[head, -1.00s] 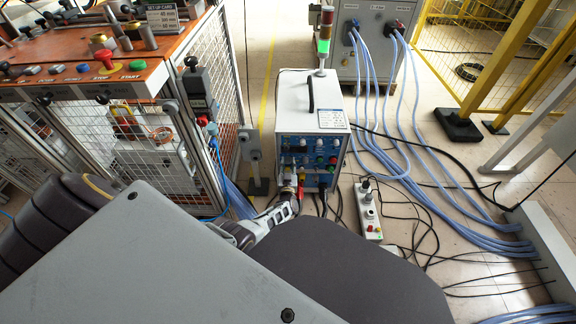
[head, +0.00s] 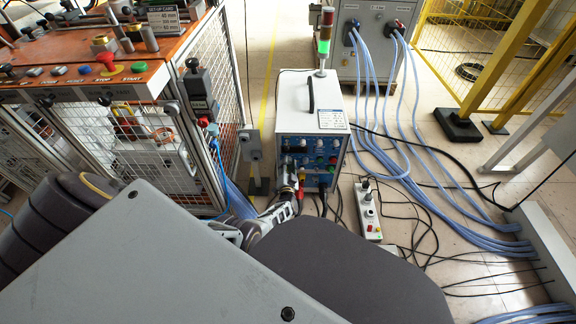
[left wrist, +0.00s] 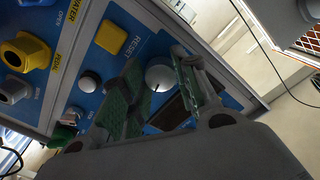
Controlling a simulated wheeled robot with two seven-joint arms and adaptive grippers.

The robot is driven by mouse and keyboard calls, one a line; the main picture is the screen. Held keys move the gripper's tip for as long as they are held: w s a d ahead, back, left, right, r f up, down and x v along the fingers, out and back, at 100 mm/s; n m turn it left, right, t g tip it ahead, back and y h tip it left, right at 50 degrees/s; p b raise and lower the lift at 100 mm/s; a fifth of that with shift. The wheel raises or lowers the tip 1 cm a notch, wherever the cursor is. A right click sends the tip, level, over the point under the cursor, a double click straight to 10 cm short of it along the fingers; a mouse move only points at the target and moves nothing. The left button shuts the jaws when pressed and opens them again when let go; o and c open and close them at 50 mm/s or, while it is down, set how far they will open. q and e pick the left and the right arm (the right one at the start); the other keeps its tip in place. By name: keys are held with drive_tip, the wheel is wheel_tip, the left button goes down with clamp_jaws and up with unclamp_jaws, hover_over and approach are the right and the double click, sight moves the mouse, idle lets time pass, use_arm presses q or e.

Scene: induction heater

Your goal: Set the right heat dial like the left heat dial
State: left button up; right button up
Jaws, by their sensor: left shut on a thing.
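The heater box (head: 312,105) stands on the floor with a blue front panel (head: 311,180) of knobs and buttons. My left gripper (head: 290,185) is at the lower left of this panel, small and partly hidden in the head view. In the left wrist view my left gripper (left wrist: 160,92) has its green-padded fingers on either side of a pale round dial (left wrist: 159,74) with a dark mark, shut on it. A smaller white-capped knob (left wrist: 89,81) sits beside one finger. Which of these is the left or right heat dial I cannot tell. My right gripper is out of view.
A caged workbench (head: 110,80) stands left. A power strip (head: 368,211) and blue hoses (head: 430,165) lie on the floor at right.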

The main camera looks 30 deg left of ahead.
use_arm(q)
drive_tip(key=shift+m, duration=0.6)
drive_tip(key=o, duration=1)
drive_tip(key=shift+n, duration=0.6)
